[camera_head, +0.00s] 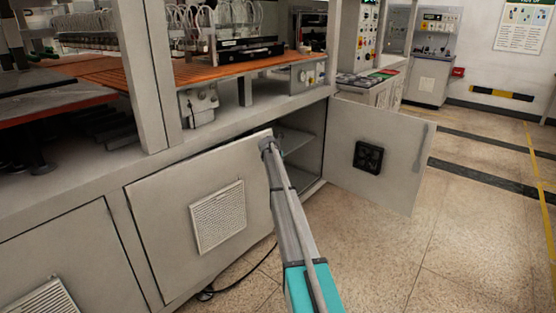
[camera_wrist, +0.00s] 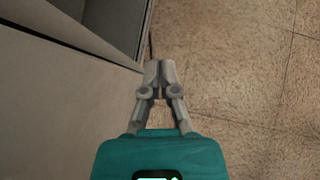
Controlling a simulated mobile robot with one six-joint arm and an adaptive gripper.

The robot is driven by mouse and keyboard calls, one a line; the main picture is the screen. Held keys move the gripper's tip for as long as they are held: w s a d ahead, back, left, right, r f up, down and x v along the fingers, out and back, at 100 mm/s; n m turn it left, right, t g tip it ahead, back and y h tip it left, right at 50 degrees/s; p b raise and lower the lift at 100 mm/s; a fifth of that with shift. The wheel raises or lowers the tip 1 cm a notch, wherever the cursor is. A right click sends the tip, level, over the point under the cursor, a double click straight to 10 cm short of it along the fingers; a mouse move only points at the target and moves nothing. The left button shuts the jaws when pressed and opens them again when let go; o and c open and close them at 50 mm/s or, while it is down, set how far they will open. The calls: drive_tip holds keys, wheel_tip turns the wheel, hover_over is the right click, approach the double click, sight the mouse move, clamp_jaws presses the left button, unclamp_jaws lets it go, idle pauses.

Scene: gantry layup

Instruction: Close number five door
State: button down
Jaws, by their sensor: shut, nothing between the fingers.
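No door number is legible, so I cannot tell which door is number five. In the head view, a grey cabinet door with a white vent grille (camera_head: 160,238) looks partly open, its free edge on the right. Another grey door with a black fan (camera_head: 393,135) stands wide open to the right. The dark cabinet interior (camera_head: 306,138) shows between them. My gripper (camera_head: 267,146) is at the vented door's upper right edge; I cannot tell whether it touches. In the wrist view, my gripper (camera_wrist: 158,68) is shut and empty, beside a grey panel (camera_wrist: 55,110).
The workbench (camera_head: 100,150) with equipment runs above the doors. A black cable (camera_head: 245,275) lies on the floor below the vented door. Tiled floor (camera_head: 460,250) is clear at right. Control panels (camera_head: 435,50) stand at the back.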

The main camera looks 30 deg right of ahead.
drive_tip(key=s+d+r+p, duration=0.2)
drive_tip(key=s+r+p, duration=0.5)
drive_tip(key=shift+s+d, duration=0.3)
drive_tip(key=shift+d, duration=0.05)
idle(0.4)
drive_tip(key=s+a+f+m+g+y, duration=0.1)
drive_tip(key=s+a+f+m+y, duration=0.1)
drive_tip(key=s+a+m, duration=0.7)
drive_tip(key=s+a+f+m+g+y, duration=0.1)
drive_tip(key=s+a+f+m+y, duration=0.15)
drive_tip(key=s+a, duration=1.15)
drive_tip(key=s+a+m+g+y, duration=0.2)
drive_tip(key=s+a+m, duration=1.2)
drive_tip(key=s+a, duration=0.8)
drive_tip(key=s+g, duration=0.1)
drive_tip(key=s, duration=0.2)
drive_tip(key=shift+a+f+g, duration=0.2)
drive_tip(key=shift+f+g, duration=0.1)
drive_tip(key=shift+f, duration=0.1)
drive_tip(key=shift+y, duration=0.25)
